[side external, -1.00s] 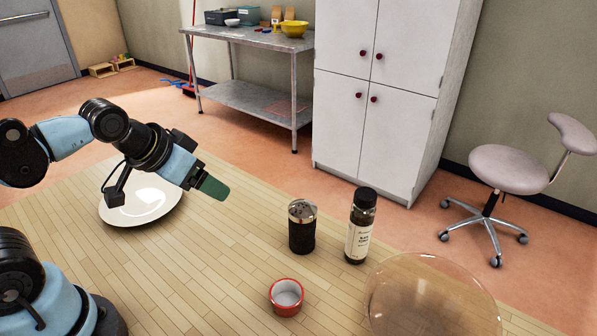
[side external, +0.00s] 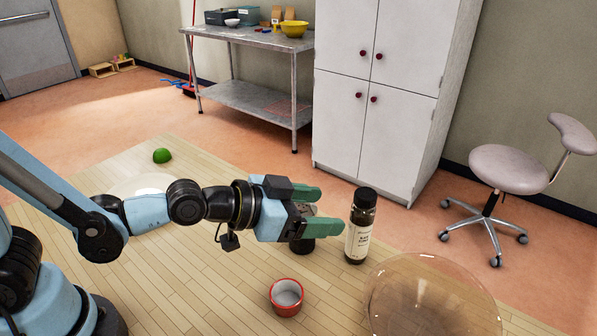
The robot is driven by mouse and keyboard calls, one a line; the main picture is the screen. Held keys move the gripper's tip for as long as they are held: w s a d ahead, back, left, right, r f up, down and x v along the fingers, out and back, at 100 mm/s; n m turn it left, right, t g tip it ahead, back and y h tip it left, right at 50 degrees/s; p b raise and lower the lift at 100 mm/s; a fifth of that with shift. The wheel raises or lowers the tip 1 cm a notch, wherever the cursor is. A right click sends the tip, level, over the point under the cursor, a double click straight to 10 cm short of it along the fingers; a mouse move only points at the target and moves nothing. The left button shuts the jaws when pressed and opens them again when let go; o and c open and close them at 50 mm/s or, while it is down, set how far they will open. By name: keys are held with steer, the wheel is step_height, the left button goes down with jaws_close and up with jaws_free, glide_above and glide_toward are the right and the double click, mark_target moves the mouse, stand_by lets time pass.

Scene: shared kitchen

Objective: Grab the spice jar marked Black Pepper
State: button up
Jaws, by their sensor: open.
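The spice jar (side external: 360,228) is a dark bottle with a black lid and a pale label that appears to read Black Pepper. It stands upright on the wooden table, right of centre. My gripper (side external: 318,208) is open, with green fingers pointing right towards the jar. The fingertips are just left of the jar and look apart from it. I cannot tell whether the fingers touch the shaker.
A small red-rimmed bowl (side external: 286,297) sits in front of the shaker. A large clear glass bowl (side external: 430,300) is close to the jar's right. A white plate (side external: 140,187) is partly hidden behind my arm, and a green lime-like fruit (side external: 162,156) lies at the far left.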

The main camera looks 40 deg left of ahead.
mark_target(352, 212)
steer(key=shift+x, duration=3.35)
steer(key=shift+s+f+x, duration=0.1)
steer(key=shift+f+x, duration=0.1)
steer(key=shift+x, duration=1.1)
steer(key=shift+s+f+x, duration=0.1)
steer(key=shift+f+x, duration=0.1)
steer(key=shift+x, duration=1.15)
steer(key=shift+c, duration=0.4)
steer(key=c, duration=1.1)
steer(key=shift+r, duration=0.15)
